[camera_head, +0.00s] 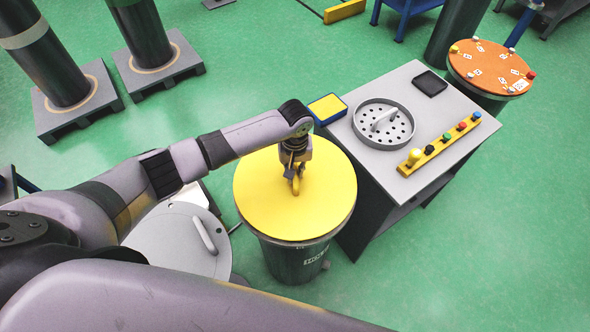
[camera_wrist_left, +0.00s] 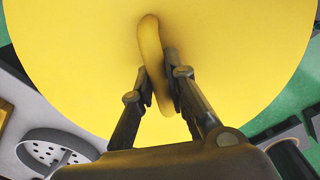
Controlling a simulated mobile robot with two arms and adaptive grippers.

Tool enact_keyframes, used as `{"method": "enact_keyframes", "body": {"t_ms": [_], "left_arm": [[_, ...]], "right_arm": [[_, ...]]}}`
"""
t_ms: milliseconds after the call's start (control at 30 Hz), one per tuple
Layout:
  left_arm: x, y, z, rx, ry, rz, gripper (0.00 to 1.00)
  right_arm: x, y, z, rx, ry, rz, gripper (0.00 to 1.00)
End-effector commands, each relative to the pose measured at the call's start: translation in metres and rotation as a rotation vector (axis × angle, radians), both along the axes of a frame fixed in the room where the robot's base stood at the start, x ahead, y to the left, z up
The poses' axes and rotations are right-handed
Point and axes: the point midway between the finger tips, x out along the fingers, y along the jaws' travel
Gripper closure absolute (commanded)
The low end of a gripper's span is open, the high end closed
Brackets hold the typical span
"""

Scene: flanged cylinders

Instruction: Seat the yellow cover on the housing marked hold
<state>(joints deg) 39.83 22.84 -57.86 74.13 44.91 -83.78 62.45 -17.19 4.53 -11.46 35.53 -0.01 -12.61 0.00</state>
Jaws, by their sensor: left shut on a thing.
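The yellow cover (camera_head: 259,205) is a round disc over the top of a dark cylindrical housing (camera_head: 295,262) in the middle of the head view. White lettering on the housing's side is partly readable and at a steep angle. The cover looks level and about centred on the housing; I cannot tell whether a thin gap is left under it. My left gripper (camera_head: 295,174) is above the cover, shut on its yellow handle (camera_wrist_left: 153,60). The cover fills most of the left wrist view (camera_wrist_left: 230,40). My right gripper is not in view.
A grey table (camera_head: 421,84) right of the housing holds a perforated round lid (camera_head: 398,139), a black tray (camera_head: 430,84) and a yellow strip with coloured knobs (camera_head: 440,146). A grey round lid (camera_head: 160,241) lies left. An orange-topped cylinder (camera_head: 482,67) stands far right.

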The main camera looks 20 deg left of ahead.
Motion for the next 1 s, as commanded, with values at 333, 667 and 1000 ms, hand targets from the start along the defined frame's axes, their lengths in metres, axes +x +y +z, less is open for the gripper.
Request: {"method": "enact_keyframes", "body": {"t_ms": [333, 667, 1000], "left_arm": [[0.0001, -0.0003, -0.0037, -0.001, 0.000, 0.000, 1.00], [0.0004, -0.0003, -0.0039, -0.001, -0.001, 0.000, 1.00], [0.0004, -0.0003, -0.0026, -0.001, -0.001, 0.000, 1.00]], "right_arm": [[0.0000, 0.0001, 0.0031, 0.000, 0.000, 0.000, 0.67], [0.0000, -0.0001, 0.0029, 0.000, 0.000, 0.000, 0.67], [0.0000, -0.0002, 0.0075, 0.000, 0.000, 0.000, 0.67]]}}
